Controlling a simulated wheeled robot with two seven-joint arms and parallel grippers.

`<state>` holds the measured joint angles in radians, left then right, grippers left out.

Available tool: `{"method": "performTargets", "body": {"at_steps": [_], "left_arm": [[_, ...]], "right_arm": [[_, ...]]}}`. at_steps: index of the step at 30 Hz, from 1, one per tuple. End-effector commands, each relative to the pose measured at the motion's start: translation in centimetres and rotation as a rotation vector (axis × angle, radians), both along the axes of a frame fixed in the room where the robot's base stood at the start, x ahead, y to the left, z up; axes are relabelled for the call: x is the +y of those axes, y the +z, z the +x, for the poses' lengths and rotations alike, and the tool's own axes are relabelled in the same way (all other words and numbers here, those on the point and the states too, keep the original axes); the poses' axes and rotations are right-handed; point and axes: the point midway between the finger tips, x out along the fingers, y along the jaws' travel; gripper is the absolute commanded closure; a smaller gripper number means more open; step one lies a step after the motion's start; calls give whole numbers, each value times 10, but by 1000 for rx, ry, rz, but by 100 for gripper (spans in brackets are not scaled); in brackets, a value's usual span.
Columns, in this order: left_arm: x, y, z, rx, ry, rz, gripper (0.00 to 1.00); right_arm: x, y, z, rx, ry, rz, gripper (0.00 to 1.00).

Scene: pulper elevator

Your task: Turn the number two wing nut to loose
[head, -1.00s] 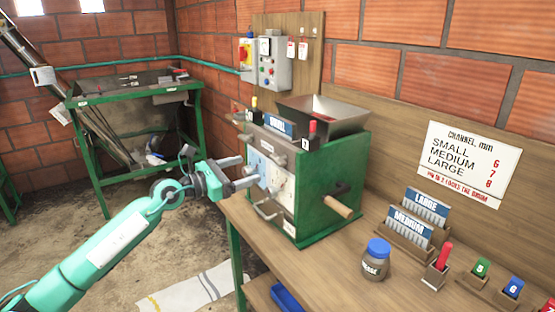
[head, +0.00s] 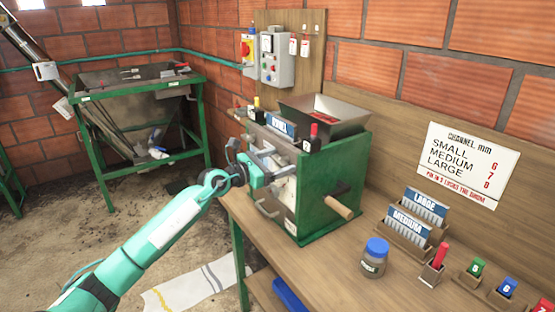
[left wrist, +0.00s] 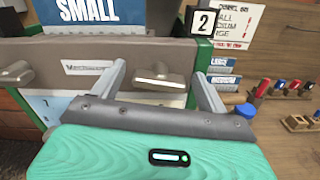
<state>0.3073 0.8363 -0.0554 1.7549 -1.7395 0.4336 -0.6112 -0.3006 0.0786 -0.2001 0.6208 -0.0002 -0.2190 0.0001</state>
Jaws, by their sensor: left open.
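The green pulper (head: 330,185) stands on the bench, and my left gripper (head: 276,160) is at its front face. In the left wrist view, a grey metal wing nut (left wrist: 160,76) lies between the two open fingers of my left gripper (left wrist: 160,72), its wings roughly level. I see a gap on each side of it. A black-framed tag marked 2 (left wrist: 203,22) is above and right of it. A second wing nut (left wrist: 16,73) is at the left edge. In the head view, my gripper hides the wing nuts. My right gripper is not in view.
A SMALL plate (left wrist: 100,10) stands above the wing nuts. A wooden-handled crank (head: 342,207) sticks out of the pulper's right side. A blue-lidded jar (head: 374,255) and channel-plate racks (head: 408,232) stand on the bench to the right.

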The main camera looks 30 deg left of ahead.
Motion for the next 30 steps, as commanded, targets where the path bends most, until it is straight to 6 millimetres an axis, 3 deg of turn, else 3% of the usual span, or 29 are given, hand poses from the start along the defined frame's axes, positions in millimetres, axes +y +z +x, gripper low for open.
{"method": "performTargets", "body": {"at_steps": [10, 17, 30], "left_arm": [[-1, 0, 3, 0, 0, 1, 24], [-1, 0, 2, 0, 0, 1, 68], [0, 2, 3, 54, 1, -128, 68]], "right_arm": [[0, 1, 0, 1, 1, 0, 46], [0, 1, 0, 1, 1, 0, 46], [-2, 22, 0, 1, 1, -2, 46]]}}
